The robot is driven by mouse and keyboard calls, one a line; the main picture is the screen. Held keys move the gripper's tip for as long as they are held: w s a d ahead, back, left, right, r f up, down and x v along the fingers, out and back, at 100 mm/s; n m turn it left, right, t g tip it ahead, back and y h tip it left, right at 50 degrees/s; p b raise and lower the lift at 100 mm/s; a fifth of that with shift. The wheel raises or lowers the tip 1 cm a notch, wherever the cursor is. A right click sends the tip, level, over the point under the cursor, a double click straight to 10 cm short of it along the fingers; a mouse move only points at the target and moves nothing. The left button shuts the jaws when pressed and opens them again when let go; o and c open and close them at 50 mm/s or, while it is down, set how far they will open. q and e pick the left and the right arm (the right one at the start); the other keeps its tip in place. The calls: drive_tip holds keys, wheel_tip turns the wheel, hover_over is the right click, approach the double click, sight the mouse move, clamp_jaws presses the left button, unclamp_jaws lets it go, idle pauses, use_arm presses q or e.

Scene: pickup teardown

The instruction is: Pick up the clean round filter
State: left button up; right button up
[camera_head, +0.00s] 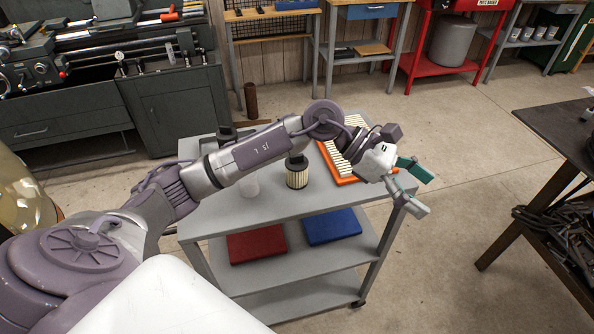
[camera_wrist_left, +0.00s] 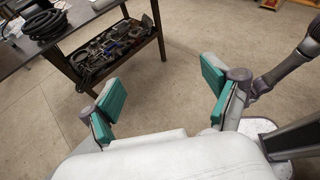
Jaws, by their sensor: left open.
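A round pleated filter (camera_head: 297,178) with cream pleats and a dark top stands upright on the top of the grey cart (camera_head: 222,217). My left forearm passes just above and behind it, and hides part of the cart top there. My left gripper (camera_head: 418,188) is open and empty, out past the cart's right edge and well to the right of the round filter. In the left wrist view its two green-padded fingers (camera_wrist_left: 163,98) are spread wide with only floor between them. The round filter does not show in that view. My right gripper is not in view.
A flat pleated filter with an orange frame (camera_head: 347,181) lies right of the round filter, partly behind my arm. A clear cup (camera_head: 250,184) stands left of it. Red (camera_head: 257,244) and blue (camera_head: 332,226) flat items lie on the lower shelf. A dark table (camera_head: 560,130) stands right.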

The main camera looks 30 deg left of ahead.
use_arm(q)
drive_tip(key=w+a+f+m+y, duration=0.1)
drive_tip(key=w+a+f+y, duration=0.1)
drive_tip(key=a+y, duration=0.3)
drive_tip(key=w+a+f+m+y, duration=0.1)
drive_tip(key=a+f+y, duration=0.1)
drive_tip(key=a, duration=0.5)
wheel_tip(320, 180, up, 3)
drive_tip(key=g+y, duration=0.1)
drive_tip(key=y, duration=0.5)
hover_over(297, 173)
drive_tip(key=w+a, duration=0.1)
drive_tip(key=w, duration=0.2)
drive_tip(key=shift+s, duration=0.2)
drive_tip(key=shift+s+a+f+y, duration=0.1)
drive_tip(key=shift+a+f+y, duration=0.15)
drive_tip(key=shift+y, duration=0.05)
wheel_tip(297, 173, down, 8)
drive_tip(key=shift+r+p, duration=0.2)
drive_tip(key=shift+p, duration=0.75)
wheel_tip(297, 173, down, 5)
drive_tip(key=shift+a+r+p, duration=0.1)
drive_tip(key=shift+p, duration=1.15)
drive_tip(key=shift+f, duration=0.35)
drive_tip(key=c, duration=1.2)
drive_tip(key=shift+c, duration=0.4)
